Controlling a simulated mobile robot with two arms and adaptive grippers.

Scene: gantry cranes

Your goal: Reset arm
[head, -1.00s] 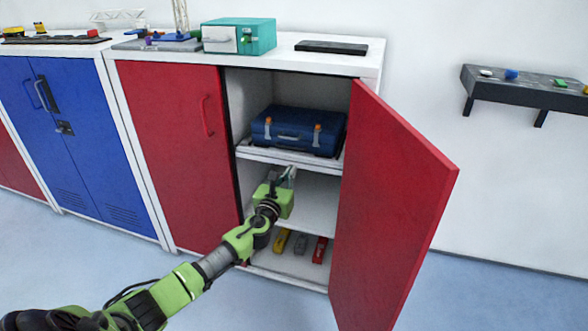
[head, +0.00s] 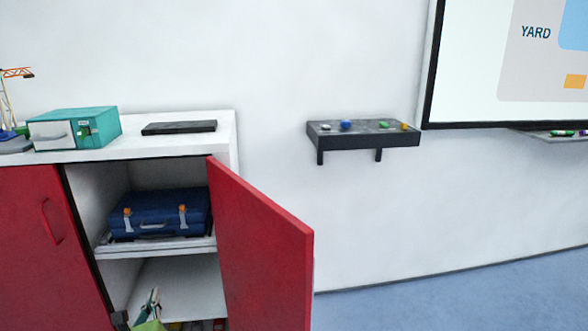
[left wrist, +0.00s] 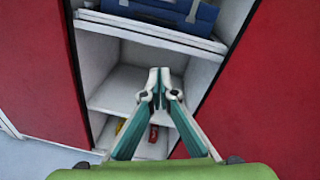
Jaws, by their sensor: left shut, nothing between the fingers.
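My left gripper (head: 152,303) shows at the bottom left of the head view, in front of the open red cabinet's middle opening. In the left wrist view its teal fingers (left wrist: 160,78) are together at the tips, with nothing between them. Most of the left arm is below the head view. My right gripper is in neither view.
The red cabinet door (head: 262,250) stands open to the right of my gripper. A blue case (head: 160,212) lies on the upper shelf. A teal box (head: 100,128) and a black slab (head: 180,127) are on top. A wall panel with buttons (head: 363,142) hangs right.

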